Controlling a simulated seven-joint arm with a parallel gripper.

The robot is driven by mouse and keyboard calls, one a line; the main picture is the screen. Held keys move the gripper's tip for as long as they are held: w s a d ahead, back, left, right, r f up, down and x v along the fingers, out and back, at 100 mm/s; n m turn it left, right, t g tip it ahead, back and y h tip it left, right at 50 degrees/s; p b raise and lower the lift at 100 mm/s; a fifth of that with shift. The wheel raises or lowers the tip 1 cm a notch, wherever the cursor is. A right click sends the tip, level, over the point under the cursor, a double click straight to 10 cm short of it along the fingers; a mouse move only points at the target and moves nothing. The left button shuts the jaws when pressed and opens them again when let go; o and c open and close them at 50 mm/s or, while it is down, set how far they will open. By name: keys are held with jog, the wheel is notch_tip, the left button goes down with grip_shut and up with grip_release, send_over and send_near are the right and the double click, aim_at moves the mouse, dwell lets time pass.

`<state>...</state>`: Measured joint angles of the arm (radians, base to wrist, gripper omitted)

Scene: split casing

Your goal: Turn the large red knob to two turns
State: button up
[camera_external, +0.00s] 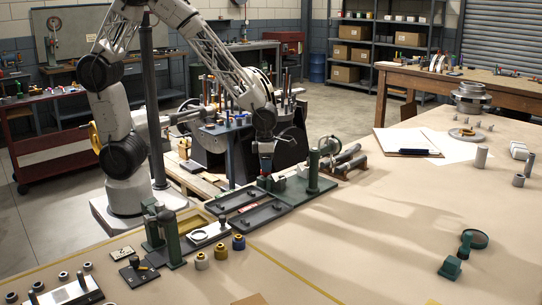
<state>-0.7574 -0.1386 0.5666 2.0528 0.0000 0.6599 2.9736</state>
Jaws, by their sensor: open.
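My gripper (265,165) points straight down over the dark green fixture at the middle of the table's back edge. It is open, with its fingertips low and close to the fixture. A small red part (264,177) shows right at the fingertips, which looks like the red knob. It is mostly hidden by the gripper, and I cannot tell whether the fingers touch it or stand around it. Its turn position and any marks are too small to read. The dark green fixture (290,196) has flat plates and lies on the tan table (370,240).
A green upright post (313,170) stands just right of my gripper. Dark trays (240,200) lie in front and to the left. Yellow and blue cylinders (220,251) stand nearer. A clipboard (407,143) lies at the back right.

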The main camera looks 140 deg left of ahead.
jog(key=shift+r, duration=3.1)
jog(key=shift+n, duration=0.3)
jog(key=n, duration=1.4)
jog(key=shift+n, duration=0.4)
jog(key=n, duration=0.5)
jog(key=shift+n, duration=0.3)
jog(key=n, duration=1.5)
